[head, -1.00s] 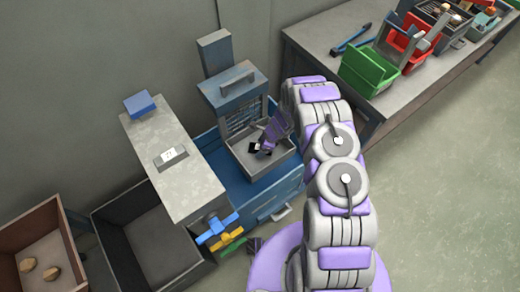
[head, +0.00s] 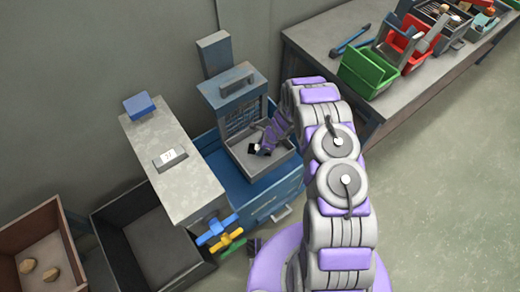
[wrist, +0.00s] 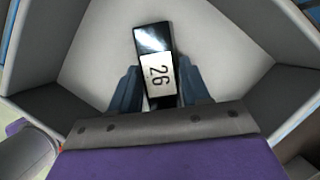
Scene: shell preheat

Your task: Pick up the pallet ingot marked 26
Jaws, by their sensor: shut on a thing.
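The ingot marked 26 (wrist: 154,40) is a dark shiny bar with a white label reading 26. It lies between the two fingers of my gripper (wrist: 156,88) in the wrist view, which is shut on it. Around it are the pale floor and grey walls of a tray (wrist: 90,45). In the head view the tray (head: 284,165) sits in front of a blue-grey machine, and my gripper (head: 262,150) reaches into it. The ingot is small and dark there. I cannot tell whether it touches the tray floor.
A grey slab-topped stand (head: 185,195) carries another small labelled block (head: 169,157). Blue and yellow valve handles (head: 217,230) stick out at its front. An empty dark bin (head: 120,245) and a brown box (head: 65,240) stand at left. A cluttered workbench (head: 310,40) is at the right.

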